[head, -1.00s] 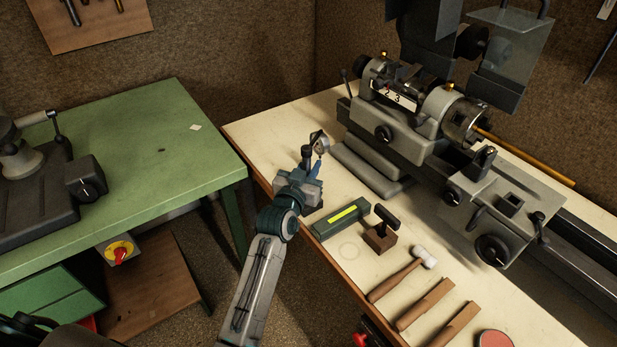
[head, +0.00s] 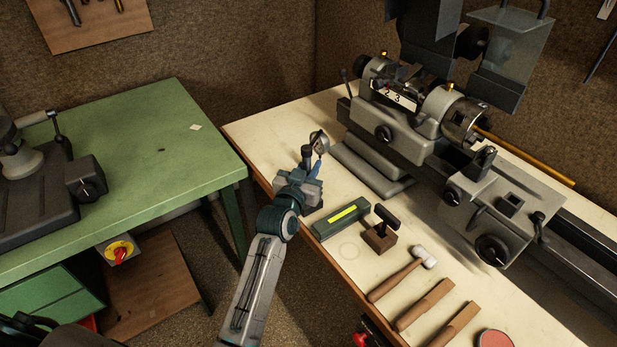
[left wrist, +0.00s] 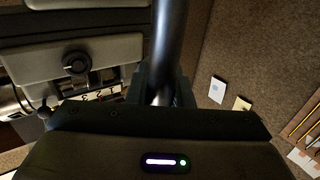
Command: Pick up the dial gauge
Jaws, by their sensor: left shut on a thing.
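The dial gauge (head: 320,142) shows in the head view as a small round grey dial near the far left corner of the cream bench. My left gripper (head: 312,172) is just below the dial, over the bench's left part. In the left wrist view a dark, smooth post (left wrist: 170,45) rises between the fingers, and the gripper is shut on it. The post appears to belong to the gauge. The lower end of the post is hidden behind my gripper, so I cannot tell whether it touches the bench.
A grey lathe (head: 420,125) stands behind and right. A green box with a yellow strip (head: 342,219), a brown block with a dark handle (head: 380,237), a mallet (head: 400,275) and wooden-handled tools lie along the front. A green table (head: 130,130) stands left across a gap.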

